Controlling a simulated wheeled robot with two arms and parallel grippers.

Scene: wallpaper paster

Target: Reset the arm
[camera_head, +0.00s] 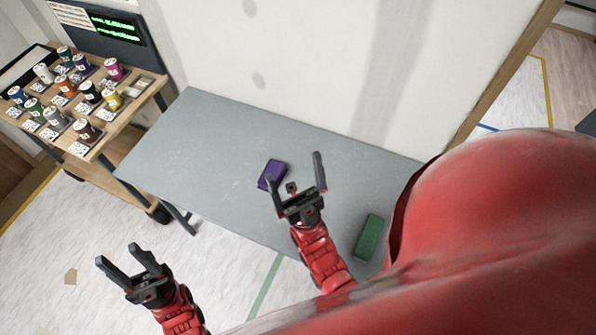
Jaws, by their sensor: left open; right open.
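My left gripper (128,257) is open and empty, over the floor in front of the table at the lower left. My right gripper (295,172) is open above the grey table, its fingers spread. A purple block (271,174) lies on the table just behind its left finger in the picture; no grip on it shows. A green block (370,238) lies on the table to the right of the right gripper, near the red arm.
The grey table (190,140) stands against a white wall (300,50) and is mostly bare. A wooden cart (140,103) with several coloured spools stands at the left, with a screen (118,28) behind it. A large red part of my own body covers the lower right.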

